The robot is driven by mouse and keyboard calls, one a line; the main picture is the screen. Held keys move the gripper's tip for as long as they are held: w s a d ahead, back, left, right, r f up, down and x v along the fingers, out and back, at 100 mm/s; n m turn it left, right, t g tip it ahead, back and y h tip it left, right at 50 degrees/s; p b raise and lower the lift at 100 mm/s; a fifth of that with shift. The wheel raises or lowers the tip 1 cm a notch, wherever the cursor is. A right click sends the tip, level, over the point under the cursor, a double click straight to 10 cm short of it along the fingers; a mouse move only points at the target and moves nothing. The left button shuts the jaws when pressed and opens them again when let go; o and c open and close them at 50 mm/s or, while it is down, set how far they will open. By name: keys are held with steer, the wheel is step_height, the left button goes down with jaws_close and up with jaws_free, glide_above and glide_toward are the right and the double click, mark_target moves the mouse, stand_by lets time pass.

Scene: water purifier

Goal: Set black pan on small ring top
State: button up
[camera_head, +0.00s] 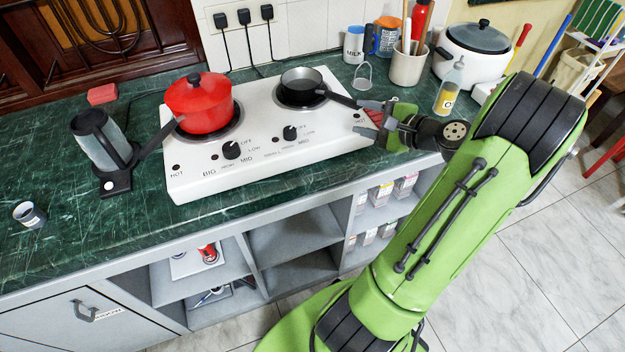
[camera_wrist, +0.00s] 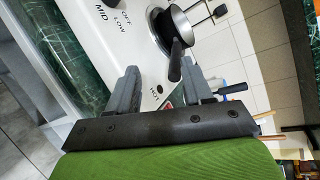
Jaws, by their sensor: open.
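The black pan (camera_head: 301,79) is at the small ring (camera_head: 287,103) on the right of the white stove (camera_head: 270,157). The ring's rim shows around its near side; whether the pan sits fully flat is hard to tell. Its handle points right, toward my gripper (camera_head: 364,116). In the wrist view, the black pan (camera_wrist: 184,24) is at the top, with its handle pointing down toward the space between my open fingers (camera_wrist: 161,76). The handle end looks near the right fingertip, with no visible grip on it. The small ring (camera_wrist: 158,32) shows left of the pan.
A red pot (camera_head: 198,103) stands on the big ring at left. A utensil holder (camera_head: 407,66), oil bottle (camera_head: 449,88) and white rice cooker (camera_head: 474,58) stand right of the stove. A glass-and-black coffee maker (camera_head: 100,146) stands left.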

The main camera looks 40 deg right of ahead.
steer(key=w+a+r+n+g+y, duration=0.1)
steer(key=w+a+n+g, duration=0.3)
steer(key=a, duration=0.6)
steer(key=s+a+n+g+y, duration=0.1)
steer(key=a+n+g, duration=0.2)
steer(key=a+n, duration=0.5)
steer(key=s+a+r+n+g+h, duration=0.1)
steer(key=s+a+r+n, duration=0.1)
steer(key=s+a+n, duration=0.3)
steer(key=s+a+r+n+h, duration=0.2)
steer(key=s+a+n, duration=0.3)
steer(key=s, duration=0.6)
steer(key=shift+a+g+h, duration=0.3)
steer(key=shift+a+g, duration=0.1)
steer(key=shift+a, duration=0.6)
steer(key=shift+s, duration=0.1)
